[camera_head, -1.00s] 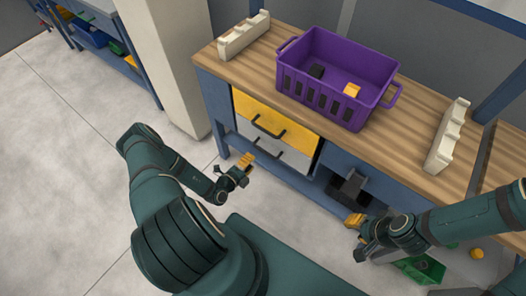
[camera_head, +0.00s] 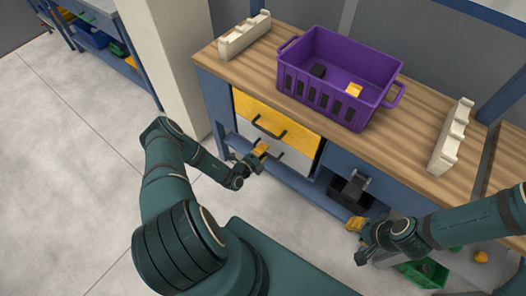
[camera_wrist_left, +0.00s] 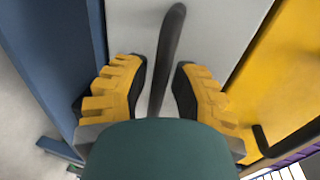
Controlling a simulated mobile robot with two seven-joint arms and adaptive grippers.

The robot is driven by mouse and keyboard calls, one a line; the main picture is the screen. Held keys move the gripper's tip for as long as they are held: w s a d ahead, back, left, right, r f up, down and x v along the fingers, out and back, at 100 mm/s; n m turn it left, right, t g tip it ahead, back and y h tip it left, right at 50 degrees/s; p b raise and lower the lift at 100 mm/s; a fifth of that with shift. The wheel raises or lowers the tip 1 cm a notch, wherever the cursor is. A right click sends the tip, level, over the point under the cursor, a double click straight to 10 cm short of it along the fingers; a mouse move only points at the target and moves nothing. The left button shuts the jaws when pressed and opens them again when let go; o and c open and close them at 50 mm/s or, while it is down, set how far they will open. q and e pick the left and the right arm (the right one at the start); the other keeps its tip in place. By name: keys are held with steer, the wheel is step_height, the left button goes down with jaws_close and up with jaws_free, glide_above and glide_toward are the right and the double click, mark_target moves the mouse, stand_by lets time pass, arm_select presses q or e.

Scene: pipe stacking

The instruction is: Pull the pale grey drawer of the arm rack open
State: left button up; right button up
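The pale grey drawer (camera_head: 293,156) sits in the bench front under a yellow drawer (camera_head: 283,118), and it looks closed. Its dark bar handle (camera_wrist_left: 168,50) runs between my left fingers in the left wrist view, with a gap on each side. My left gripper (camera_head: 260,151) is open in front of the grey drawer, its yellow fingertips (camera_wrist_left: 160,85) on either side of the handle. My right gripper (camera_head: 356,224) is at the lower right, away from the drawer; its finger gap is not clear.
A purple crate (camera_head: 318,97) with a few small items stands on the wooden bench top (camera_head: 262,62). Cream notched racks stand left (camera_head: 244,35) and right (camera_head: 450,138) of it. A dark object (camera_head: 350,188) sits under the bench; a green bin (camera_head: 425,273) is on the floor.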

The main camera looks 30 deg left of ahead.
arm_select(q)
jaws_close()
steer(key=shift+s, duration=0.15)
steer(key=f+v, duration=0.2)
steer(key=v, duration=0.8)
steer(key=s+f+v, duration=0.1)
steer(key=f+v, duration=0.1)
steer(key=v, duration=0.9)
steer(key=shift+s+f+p, duration=0.2)
steer(key=shift+p, duration=0.25)
steer(key=shift+c, duration=0.6)
jaws_free()
steer(key=shift+s, duration=0.35)
steer(key=o, duration=0.6)
steer(key=v, duration=1.2)
steer(key=shift+r, duration=0.1)
steer(key=shift+d, duration=0.1)
